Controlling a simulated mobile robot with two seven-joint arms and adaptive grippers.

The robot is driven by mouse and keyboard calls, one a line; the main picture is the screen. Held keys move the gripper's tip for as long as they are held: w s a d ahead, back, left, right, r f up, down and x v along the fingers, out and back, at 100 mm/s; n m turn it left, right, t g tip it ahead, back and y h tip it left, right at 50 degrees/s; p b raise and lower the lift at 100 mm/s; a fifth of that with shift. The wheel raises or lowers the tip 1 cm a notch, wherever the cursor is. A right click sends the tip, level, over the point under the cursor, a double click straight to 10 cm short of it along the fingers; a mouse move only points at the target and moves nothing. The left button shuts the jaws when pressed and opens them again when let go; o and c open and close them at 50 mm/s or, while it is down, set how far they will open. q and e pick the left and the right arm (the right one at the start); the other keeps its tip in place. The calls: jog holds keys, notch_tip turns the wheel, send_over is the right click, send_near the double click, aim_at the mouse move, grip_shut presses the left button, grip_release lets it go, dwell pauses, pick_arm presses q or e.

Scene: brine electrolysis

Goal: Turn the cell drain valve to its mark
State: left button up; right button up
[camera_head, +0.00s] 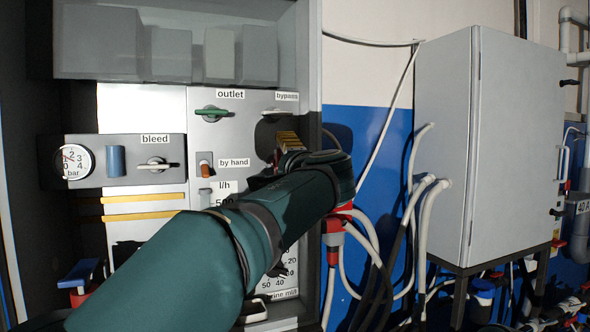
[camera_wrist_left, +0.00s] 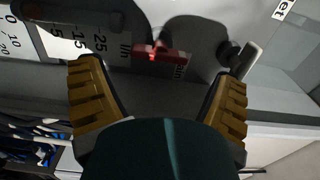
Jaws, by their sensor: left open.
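The drain valve shows in the left wrist view as a red handle (camera_wrist_left: 165,52) on a grey panel, beside a partly hidden label ending in "ain". My left gripper (camera_wrist_left: 160,76) is open, with one yellow-padded finger on each side of the handle in that picture. Nothing is held between the fingers, and I cannot tell how far they are from the handle. In the head view my left gripper (camera_head: 288,141) is at the panel's right side, just below the bypass valve. My arm hides the drain valve there. The valve's mark cannot be made out.
The panel also carries an outlet valve (camera_head: 212,112), a bypass valve (camera_head: 275,112), a bleed valve (camera_head: 154,165) and a pressure gauge (camera_head: 76,161). The cabinet's side wall (camera_head: 309,70) stands close right of my gripper. Cables and a grey cabinet (camera_head: 500,140) are further right.

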pick_arm(q)
jog(key=v, duration=0.7)
